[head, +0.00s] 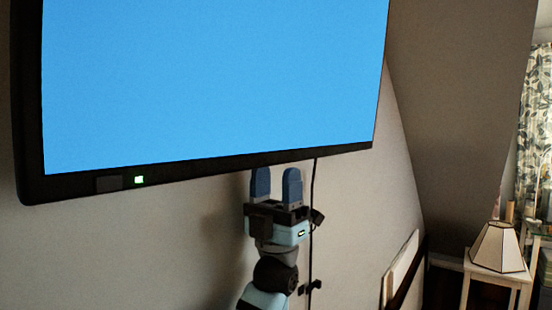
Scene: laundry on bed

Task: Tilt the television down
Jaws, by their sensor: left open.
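The television (214,85) fills the upper left of the head view. Its screen is lit plain blue inside a black frame, with a small green light at the lower left of the frame. Its top edge is out of view. My left gripper (276,182) points upward just under the bottom edge of the television, right of the middle. Its two blue fingers are apart and nothing is between them. The fingertips look close to the lower frame, but I cannot tell whether they touch it. My right gripper is not in view.
A black cable (312,205) hangs down from the television, just right of my left gripper. A lamp with a pale shade (498,247) stands on a small white table (480,272) at the lower right. A patterned curtain (536,120) hangs at the far right.

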